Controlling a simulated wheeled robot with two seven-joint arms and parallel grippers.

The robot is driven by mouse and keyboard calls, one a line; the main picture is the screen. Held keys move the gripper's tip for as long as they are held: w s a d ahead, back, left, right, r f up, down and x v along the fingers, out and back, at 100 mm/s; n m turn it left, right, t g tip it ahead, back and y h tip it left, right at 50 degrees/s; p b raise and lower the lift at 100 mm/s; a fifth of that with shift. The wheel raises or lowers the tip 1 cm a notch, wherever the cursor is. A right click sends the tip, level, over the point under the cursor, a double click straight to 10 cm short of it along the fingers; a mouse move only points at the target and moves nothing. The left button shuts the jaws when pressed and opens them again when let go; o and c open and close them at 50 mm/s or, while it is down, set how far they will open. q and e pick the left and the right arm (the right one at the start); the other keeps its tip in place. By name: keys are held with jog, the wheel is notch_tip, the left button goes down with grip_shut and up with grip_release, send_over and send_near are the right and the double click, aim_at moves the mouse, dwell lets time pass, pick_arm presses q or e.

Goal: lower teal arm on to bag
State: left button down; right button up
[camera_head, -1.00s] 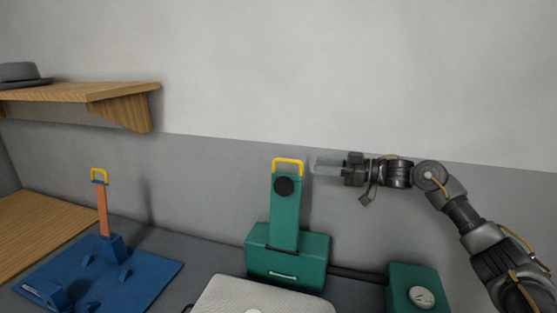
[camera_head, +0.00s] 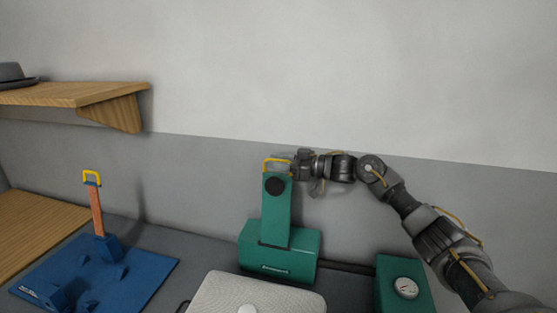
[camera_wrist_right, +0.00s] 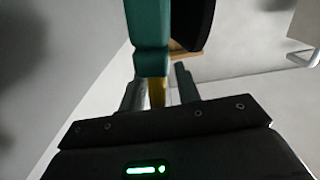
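The teal arm (camera_head: 276,215) stands upright on its teal base (camera_head: 280,262). It has a black round pad (camera_head: 275,185) on its front and a yellow handle (camera_head: 270,161) on top. A pale textured bag (camera_head: 225,292) lies in front of the base, cut off by the lower edge. My right gripper (camera_head: 287,160) is at the handle, from the right. In the right wrist view, the yellow handle (camera_wrist_right: 157,93) shows between its two fingers, with gaps on both sides, so the fingers look open around it. My left gripper is not in view.
A teal box with a gauge (camera_head: 405,288) stands right of the base, joined by a dark pipe. A blue board (camera_head: 130,285) with an upright orange lever (camera_head: 97,210) is at left. A wooden shelf (camera_head: 75,95) with a grey hat (camera_head: 15,75) hangs above.

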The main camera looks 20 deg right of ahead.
jog(key=shift+c, duration=0.2)
grip_shut()
jog(key=shift+d, duration=0.2)
jog(key=shift+s+a, duration=0.1)
jog(key=shift+a, duration=0.15)
jog(key=shift+s+a+n, duration=0.3)
jog(key=shift+s, duration=0.2)
jog(key=s+a+f+n+b, duration=0.2)
jog(key=s+a+n, duration=0.4)
jog(key=s+a, duration=0.3)
jog(key=shift+s+a+f+n+b, duration=0.15)
jog(key=shift+s+a+n+b, duration=0.2)
jog(key=shift+s, duration=1.55)
